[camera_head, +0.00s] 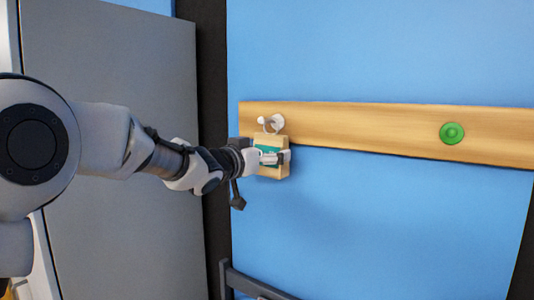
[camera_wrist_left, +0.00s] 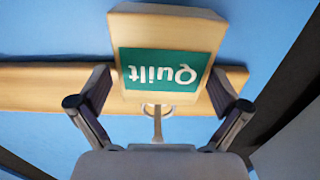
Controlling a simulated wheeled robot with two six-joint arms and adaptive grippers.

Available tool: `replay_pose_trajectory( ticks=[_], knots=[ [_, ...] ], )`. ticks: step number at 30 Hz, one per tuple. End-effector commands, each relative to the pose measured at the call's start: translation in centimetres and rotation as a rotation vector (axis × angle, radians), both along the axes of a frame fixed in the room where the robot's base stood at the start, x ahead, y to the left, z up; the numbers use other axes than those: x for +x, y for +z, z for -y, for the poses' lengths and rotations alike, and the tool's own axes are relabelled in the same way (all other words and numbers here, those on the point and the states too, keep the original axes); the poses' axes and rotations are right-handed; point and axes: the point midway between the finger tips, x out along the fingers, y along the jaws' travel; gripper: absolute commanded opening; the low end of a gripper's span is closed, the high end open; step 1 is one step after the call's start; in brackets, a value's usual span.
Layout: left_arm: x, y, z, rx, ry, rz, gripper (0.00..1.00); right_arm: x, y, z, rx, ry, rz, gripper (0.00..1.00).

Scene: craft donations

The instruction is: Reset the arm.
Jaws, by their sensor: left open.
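A pale wooden block tag (camera_head: 270,140) with a green label hangs at a white hook (camera_head: 277,121) on the wooden rail (camera_head: 360,130). In the left wrist view the tag (camera_wrist_left: 165,28) reads "Quilt" upside down, with a ring and hook stem below it in the picture. My left gripper (camera_head: 272,157) is at the tag, its arm reaching in from the left. In the left wrist view the left gripper (camera_wrist_left: 158,92) is open, one finger on each side of the tag. Whether either finger touches the tag is unclear. My right gripper is not in view.
A green round knob (camera_head: 452,133) sits on the rail to the right. A blue wall panel (camera_head: 380,220) lies behind, mostly bare. A grey panel (camera_head: 120,230) stands behind my arm at the left. A dark frame piece (camera_head: 245,284) shows at the bottom.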

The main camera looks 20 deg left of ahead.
Motion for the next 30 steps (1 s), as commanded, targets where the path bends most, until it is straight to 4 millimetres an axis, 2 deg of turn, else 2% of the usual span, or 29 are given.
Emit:
replay_pose_trajectory(
  ticks=[10,16,18,20,23,24,26,27,29,30],
  knots=[
    [-5.9,0.2,-2.1,-0.003,0.0,0.003,1.0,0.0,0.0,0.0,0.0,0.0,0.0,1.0],
    [-7.1,-0.1,-2.4,-0.001,0.0,0.0,1.0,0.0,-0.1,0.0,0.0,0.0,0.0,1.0],
    [-6.8,-1.4,-2.4,-0.002,0.002,-0.017,1.0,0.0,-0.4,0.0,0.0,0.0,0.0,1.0],
    [-6.4,-4.0,-2.3,-0.005,0.005,-0.051,1.0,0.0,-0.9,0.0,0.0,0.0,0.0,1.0],
    [-5.7,-11.1,-2.2,-0.011,0.016,-0.147,1.0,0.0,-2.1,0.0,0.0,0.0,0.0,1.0],
    [-5.5,-14.7,-2.1,-0.014,0.023,-0.197,1.0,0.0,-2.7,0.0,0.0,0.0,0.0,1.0],
    [-5.6,-20.4,-2.1,-0.017,0.034,-0.275,1.0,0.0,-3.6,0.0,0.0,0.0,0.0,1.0],
    [-5.9,-24.1,-2.0,-0.017,0.042,-0.328,1.0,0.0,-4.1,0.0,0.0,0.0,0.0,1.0],
    [-6.6,-29.6,-2.0,-0.018,0.057,-0.408,1.0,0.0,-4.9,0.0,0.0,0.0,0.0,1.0],
    [-7.3,-33.2,-2.0,-0.017,0.067,-0.462,1.0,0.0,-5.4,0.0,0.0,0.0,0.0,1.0]
  ],
)
